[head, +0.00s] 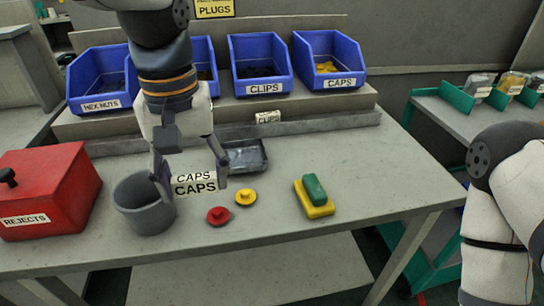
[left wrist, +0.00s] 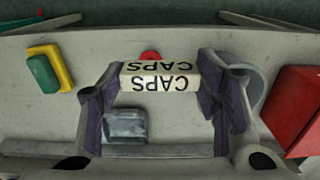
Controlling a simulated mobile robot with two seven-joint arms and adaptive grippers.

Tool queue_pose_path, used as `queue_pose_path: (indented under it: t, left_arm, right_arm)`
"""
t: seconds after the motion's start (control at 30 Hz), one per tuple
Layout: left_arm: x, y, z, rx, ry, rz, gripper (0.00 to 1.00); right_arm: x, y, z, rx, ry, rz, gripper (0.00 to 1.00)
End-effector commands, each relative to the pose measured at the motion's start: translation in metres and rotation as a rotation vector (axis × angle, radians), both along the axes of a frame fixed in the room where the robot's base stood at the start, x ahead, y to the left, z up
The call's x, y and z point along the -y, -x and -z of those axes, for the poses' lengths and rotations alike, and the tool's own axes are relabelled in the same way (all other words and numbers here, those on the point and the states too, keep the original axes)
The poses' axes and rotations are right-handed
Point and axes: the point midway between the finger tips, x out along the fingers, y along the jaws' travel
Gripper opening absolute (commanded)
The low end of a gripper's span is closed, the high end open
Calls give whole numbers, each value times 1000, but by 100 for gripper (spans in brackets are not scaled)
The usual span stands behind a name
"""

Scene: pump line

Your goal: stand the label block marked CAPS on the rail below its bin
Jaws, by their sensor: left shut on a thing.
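The white label block marked CAPS (head: 194,184) is between the fingers of my left gripper (head: 190,178), which is shut on it, above the table's front half. In the left wrist view the CAPS block (left wrist: 160,78) sits across the two finger pads. The blue bin labelled CAPS (head: 330,62), with yellow pieces in it, stands at the back, farthest right in the row. The grey rail (head: 340,122) runs below the bins, and its part below the CAPS bin is bare. My right arm shows at the right edge; its gripper is out of view.
A block marked CLIPS (head: 268,117) stands on the rail below the CLIPS bin (head: 262,65). On the table are a grey pot (head: 145,205), red REJECTS box (head: 45,190), dark tray (head: 246,157), red cap (head: 218,215), yellow cap (head: 245,197) and green-yellow sponge (head: 315,198).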

Motion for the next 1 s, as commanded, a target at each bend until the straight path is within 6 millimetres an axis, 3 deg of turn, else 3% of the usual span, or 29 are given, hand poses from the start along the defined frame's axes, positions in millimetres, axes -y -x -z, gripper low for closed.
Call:
queue_pose_path:
  t: [0.17, 0.4, 0.53, 0.8, 1.0]
  left_arm:
    - [-3, -19, 5, -5, 2, -13, 39]
    - [-22, -94, 52, -20, 2, -13, 39]
    - [-28, -115, 80, -16, 1, -11, 39]
    - [-34, -137, 102, -7, 1, -12, 39]
    - [-34, -135, 127, 0, 0, -10, 39]
  right_arm:
    - [0, 1, 0, -4, 0, 0, 40]
    - [0, 28, 24, -101, 0, 0, 40]
    - [0, 36, 32, -129, 0, 0, 40]
    - [0, 43, 39, -153, 0, -1, 40]
    - [0, 42, 39, -152, 0, -1, 40]
